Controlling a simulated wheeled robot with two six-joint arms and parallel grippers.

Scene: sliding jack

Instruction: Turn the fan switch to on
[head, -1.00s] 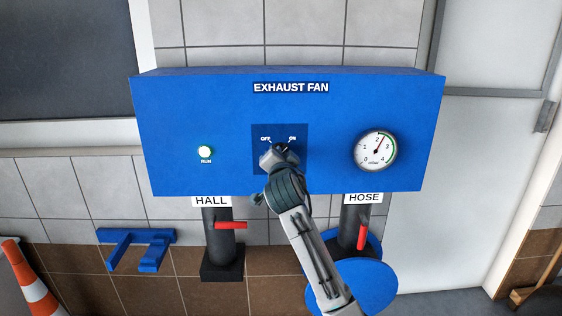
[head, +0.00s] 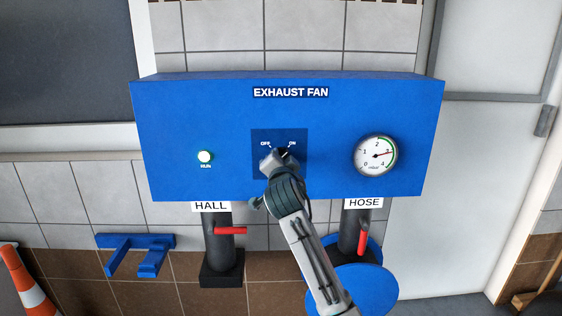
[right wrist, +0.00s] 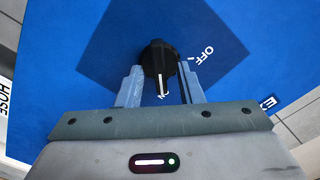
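The black fan switch knob (right wrist: 158,62) sits on a darker blue square on the blue exhaust fan box (head: 330,125). In the right wrist view its white pointer line points at the partly hidden ON label, away from the OFF label (right wrist: 208,54). My right gripper (right wrist: 160,72) has one finger on each side of the knob, with blue panel showing between fingers and knob, so it looks open. In the head view my right gripper (head: 277,157) hides most of the knob. My left gripper is not in view.
A round gauge (head: 376,155) reads about 3. Below are two dark pipes with red handles, HALL (head: 231,231) and HOSE (head: 362,243). A blue bracket (head: 135,255) and an orange cone (head: 25,280) are at lower left.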

